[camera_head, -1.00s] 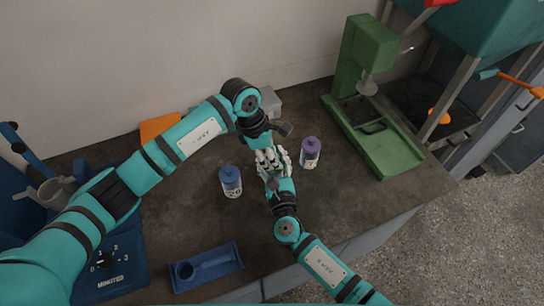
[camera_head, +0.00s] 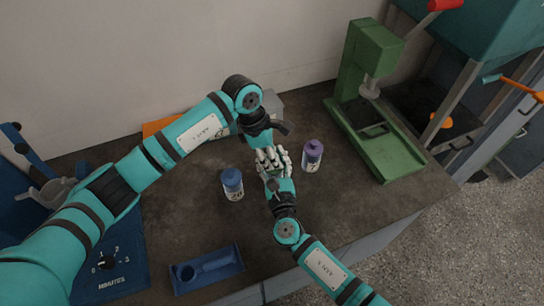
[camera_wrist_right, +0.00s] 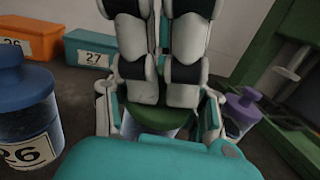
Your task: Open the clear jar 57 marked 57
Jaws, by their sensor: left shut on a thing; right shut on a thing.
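A jar with a green lid (camera_wrist_right: 155,114) is between my two grippers in the right wrist view. Only part of its clear body (camera_wrist_right: 138,128) shows below the lid, and no number can be read on it. My left gripper (camera_head: 268,157) reaches down from above and is shut on the lid; its white and black fingers fill the top of the right wrist view (camera_wrist_right: 160,92). My right gripper (camera_head: 275,172) comes from the front and is shut around the jar, with a finger on each side in its wrist view (camera_wrist_right: 158,115). The fingers hide most of the jar.
A blue-lidded jar marked 26 (camera_head: 233,186) stands left of the grippers. A purple-lidded jar (camera_head: 312,157) stands close on their right. A green press (camera_head: 385,150) is at the right, a blue tray (camera_head: 207,268) at the front. Orange (camera_wrist_right: 28,40) and teal (camera_wrist_right: 88,50) boxes are behind.

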